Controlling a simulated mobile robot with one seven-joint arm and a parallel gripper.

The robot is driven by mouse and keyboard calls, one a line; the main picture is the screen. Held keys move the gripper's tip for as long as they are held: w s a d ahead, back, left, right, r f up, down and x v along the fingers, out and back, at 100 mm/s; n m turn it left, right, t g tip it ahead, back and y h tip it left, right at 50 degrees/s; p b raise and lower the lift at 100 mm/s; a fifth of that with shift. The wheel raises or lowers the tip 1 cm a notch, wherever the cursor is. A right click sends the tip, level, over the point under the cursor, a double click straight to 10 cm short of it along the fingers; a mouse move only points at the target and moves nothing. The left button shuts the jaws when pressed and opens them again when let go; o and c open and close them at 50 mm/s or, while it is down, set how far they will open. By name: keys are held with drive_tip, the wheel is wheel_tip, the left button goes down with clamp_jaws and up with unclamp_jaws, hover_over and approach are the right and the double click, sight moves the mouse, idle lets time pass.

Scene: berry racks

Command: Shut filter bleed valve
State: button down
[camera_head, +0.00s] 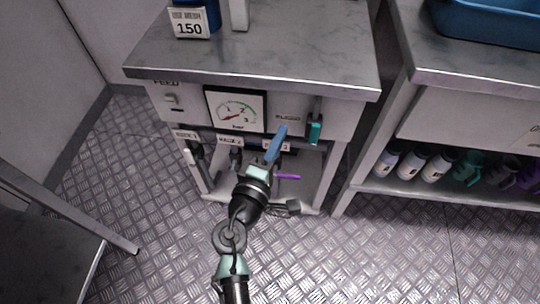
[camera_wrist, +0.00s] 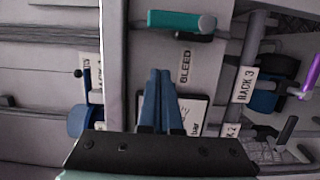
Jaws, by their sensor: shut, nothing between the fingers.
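The bleed valve's teal handle (camera_head: 314,130) hangs downward on the right of the cabinet's front panel, beside the BLEED label (camera_head: 288,118). In the wrist view the teal handle (camera_wrist: 182,22) lies across the top, beyond the label (camera_wrist: 185,65). My gripper (camera_head: 281,131) has its blue fingers together and empty, left of and a little below the handle, apart from it. In the wrist view the closed fingers (camera_wrist: 160,75) point toward the panel, with the handle ahead of their tips. The gripper's body hides part of the lower panel.
A pressure gauge (camera_head: 236,109) sits left of the label. Below are rack valves, including a purple handle (camera_head: 287,177) and the RACK 3 label (camera_wrist: 246,84). The worktop (camera_head: 270,50) overhangs the panel. A right-hand bench holds several bottles (camera_head: 412,166). The floor in front is mostly clear.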

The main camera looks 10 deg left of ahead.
sight(314, 132)
drive_tip(key=shift+w+d, duration=0.15)
drive_tip(key=shift+d, duration=0.9)
drive_tip(key=shift+w+d, duration=0.1)
drive_tip(key=shift+d, duration=0.95)
drive_tip(key=shift+r, duration=0.1)
